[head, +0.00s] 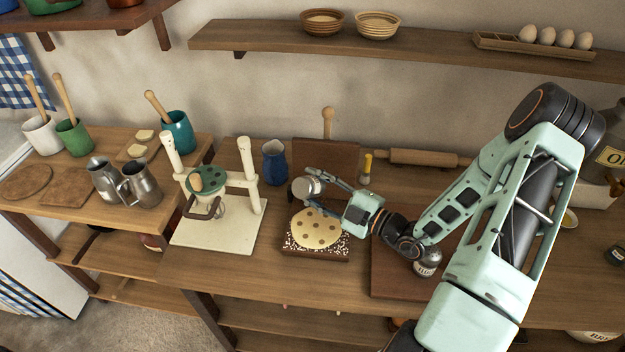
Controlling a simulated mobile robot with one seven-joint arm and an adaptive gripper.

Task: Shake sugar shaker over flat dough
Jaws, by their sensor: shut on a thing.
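My gripper (326,190) is shut on a small metallic shaker (307,187), which looks tipped on its side. It holds the shaker above the back left edge of the flat dough (317,232). The dough is a pale yellow round with brown spots. It lies on a dark brown block with a white-speckled rim (318,255). My fingers partly cover the shaker, and any grains falling from it are too small to tell. A second metallic shaker (427,263) with a label stands on a dark board, close under my arm.
A white stand with a green disc (207,181) is left of the dough. A blue jug (274,162), an upright dark board (326,154), a yellow-handled tool (366,168) and a rolling pin (417,158) are behind. Metal pitchers (142,184) stand farther left. The counter's front strip is clear.

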